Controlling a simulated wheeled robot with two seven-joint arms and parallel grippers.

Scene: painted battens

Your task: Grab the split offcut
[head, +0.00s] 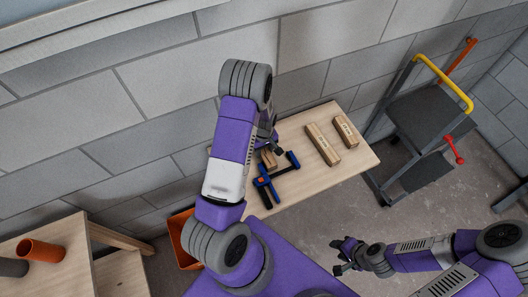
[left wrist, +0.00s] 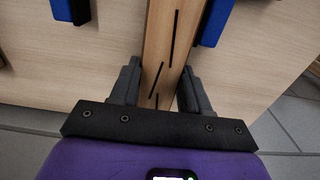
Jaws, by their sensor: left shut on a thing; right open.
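The split offcut (left wrist: 158,35) is a pale wooden piece with several dark crack lines along its face. In the left wrist view it runs up between the two dark fingers of my left gripper (left wrist: 158,92), which is shut on it. In the head view the offcut (head: 268,160) shows in part on the wooden table, beside the blue-and-black clamp pieces; my left arm hides much of it and the fingertips. My right gripper (head: 342,256) is open and empty, low in the head view, away from the table.
Two other wooden pieces, a longer one (head: 321,146) and a shorter one (head: 346,131), lie on the table (head: 300,196) to the right. A clamp (head: 264,185) lies close to my left gripper. An orange bin (head: 180,245) and a stool with a yellow rail (head: 445,82) flank the table.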

